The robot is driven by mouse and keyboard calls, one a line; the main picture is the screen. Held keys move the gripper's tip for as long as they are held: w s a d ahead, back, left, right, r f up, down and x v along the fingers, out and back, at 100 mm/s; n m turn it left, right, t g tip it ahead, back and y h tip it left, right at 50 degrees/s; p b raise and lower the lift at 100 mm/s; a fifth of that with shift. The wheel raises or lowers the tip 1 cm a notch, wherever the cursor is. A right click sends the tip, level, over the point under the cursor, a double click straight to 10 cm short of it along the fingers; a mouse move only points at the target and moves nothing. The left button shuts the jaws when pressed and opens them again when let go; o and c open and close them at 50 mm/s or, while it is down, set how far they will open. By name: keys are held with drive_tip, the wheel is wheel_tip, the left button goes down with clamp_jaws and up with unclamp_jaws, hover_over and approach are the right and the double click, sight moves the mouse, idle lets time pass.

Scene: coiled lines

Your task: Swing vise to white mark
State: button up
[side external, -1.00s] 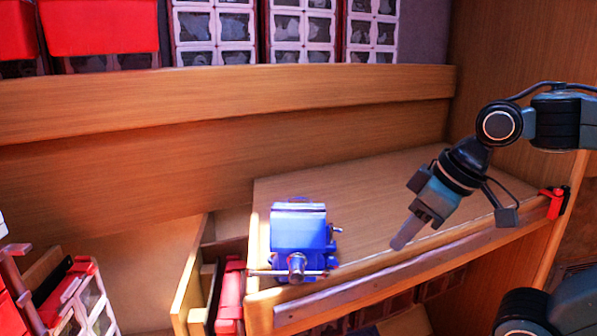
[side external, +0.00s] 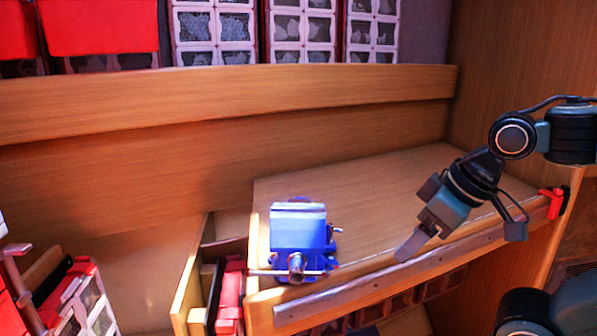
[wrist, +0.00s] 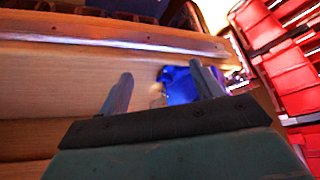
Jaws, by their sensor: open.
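The blue vise (side external: 298,229) stands on the left end of the wooden workbench (side external: 370,200), its screw and handle bar facing the front edge. In the wrist view the vise (wrist: 180,88) shows beyond and between the fingers, partly hidden by the right finger. My gripper (side external: 408,248) is to the right of the vise, over the front edge of the bench, pointing down and left. It is empty and apart from the vise. In the wrist view its two fingers (wrist: 160,88) are spread open. I cannot make out a white mark in these views.
A metal strip (side external: 380,282) runs along the bench's front edge. A red clamp (side external: 552,203) sits at the bench's right end. Red and clear drawers (side external: 85,300) stand at lower left, with red bins (side external: 100,25) above. The bench top right of the vise is clear.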

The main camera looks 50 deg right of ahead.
drive_tip(key=w+a+r+m+g, duration=0.1)
drive_tip(key=w+r+m, duration=0.4)
drive_tip(key=w, duration=0.6)
drive_tip(key=w+r+m+g, duration=0.4)
drive_tip(key=w+r+m, duration=0.1)
drive_tip(key=w+r, duration=0.5)
drive_tip(key=shift+w+a+m+g, duration=0.3)
drive_tip(key=shift+w+a, duration=0.05)
drive_tip(key=shift+w, duration=0.3)
drive_tip(key=shift+f, duration=0.15)
drive_tip(key=shift+f, duration=6.7)
